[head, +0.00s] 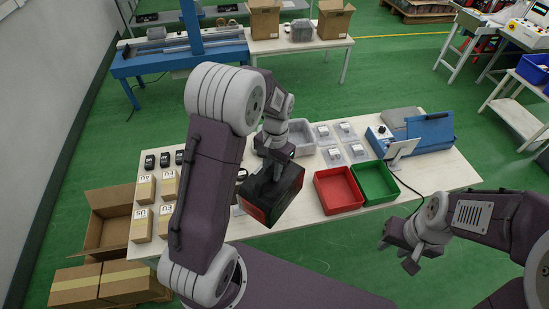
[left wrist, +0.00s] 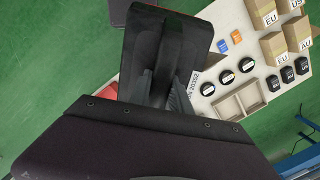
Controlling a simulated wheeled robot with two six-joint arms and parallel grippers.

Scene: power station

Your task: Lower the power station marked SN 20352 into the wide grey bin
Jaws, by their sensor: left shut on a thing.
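The wide grey bin (head: 311,133) stands on the table behind my left gripper, partly hidden by the arm. My right gripper (head: 396,256) is open and empty, off the table's front at the right.
A red bin (head: 338,190) and a green bin (head: 375,182) stand just right of the held station. Clear packs (head: 333,157) lie beside the grey bin. A tablet stand (head: 402,148) and blue machine (head: 430,131) are farther right. Labelled cartons (head: 143,190) stand at the left.

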